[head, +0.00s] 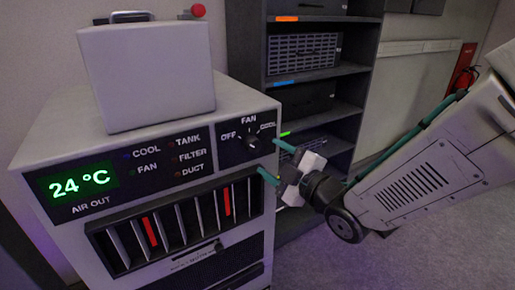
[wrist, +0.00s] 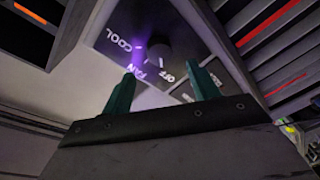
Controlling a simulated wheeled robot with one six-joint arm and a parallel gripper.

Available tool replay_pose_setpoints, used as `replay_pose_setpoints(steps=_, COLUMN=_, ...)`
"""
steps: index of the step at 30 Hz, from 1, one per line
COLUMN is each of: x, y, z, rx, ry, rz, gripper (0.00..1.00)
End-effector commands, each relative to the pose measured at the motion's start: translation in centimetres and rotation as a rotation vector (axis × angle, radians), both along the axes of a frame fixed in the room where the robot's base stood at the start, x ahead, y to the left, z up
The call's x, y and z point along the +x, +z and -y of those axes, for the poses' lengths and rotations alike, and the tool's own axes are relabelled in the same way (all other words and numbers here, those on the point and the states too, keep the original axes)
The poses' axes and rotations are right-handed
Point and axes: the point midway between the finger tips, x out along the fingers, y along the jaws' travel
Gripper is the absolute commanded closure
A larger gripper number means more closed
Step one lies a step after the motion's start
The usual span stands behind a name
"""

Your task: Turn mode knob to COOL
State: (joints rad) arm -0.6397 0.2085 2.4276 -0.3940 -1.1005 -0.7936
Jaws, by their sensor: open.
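The mode knob (head: 252,141) is a small dark round knob on the black panel of the beige unit, with OFF, FAN and COOL printed around it. The wrist view shows both fingers (wrist: 164,74) pointing at the panel.
The unit's display (head: 80,182) reads 24 °C, beside indicator labels. Vent slats (head: 185,218) with red strips lie below the panel. A pale box (head: 146,75) sits on top. A dark shelf rack (head: 322,75) stands behind. Floor is open at the right.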

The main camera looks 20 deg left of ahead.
Motion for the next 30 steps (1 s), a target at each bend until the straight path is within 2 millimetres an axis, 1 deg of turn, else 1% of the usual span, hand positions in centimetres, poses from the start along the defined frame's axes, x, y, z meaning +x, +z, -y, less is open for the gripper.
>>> replay_pose_setpoints(steps=6, x=2.0, y=0.0, z=-3.0, rx=-0.001, ry=0.0, rz=-0.002, gripper=0.4)
replay_pose_setpoints(steps=12, x=3.4, y=0.0, z=-4.9, rx=0.0, ry=-0.002, rz=-0.002, gripper=0.4)
replay_pose_setpoints(steps=16, x=3.7, y=0.0, z=-5.4, rx=0.0, ry=-0.002, rz=-0.003, gripper=0.4)
replay_pose_setpoints(steps=23, x=3.7, y=0.0, z=-5.4, rx=-0.001, ry=-0.003, rz=-0.003, gripper=0.4)
replay_pose_setpoints(steps=24, x=3.7, y=0.0, z=-5.4, rx=-0.001, ry=-0.003, rz=-0.003, gripper=0.51)
replay_pose_setpoints(steps=26, x=3.7, y=0.0, z=-5.4, rx=-0.001, ry=-0.003, rz=-0.003, gripper=0.68)
replay_pose_setpoints(steps=27, x=3.7, y=0.0, z=-5.4, rx=-0.001, ry=-0.003, rz=-0.003, gripper=0.79)
replay_pose_setpoints(steps=28, x=3.7, y=0.0, z=-5.4, rx=-0.001, ry=-0.003, rz=-0.003, gripper=0.85)
replay_pose_setpoints(steps=30, x=3.7, y=0.0, z=-5.4, rx=0.0, ry=-0.003, rz=-0.004, gripper=0.84)
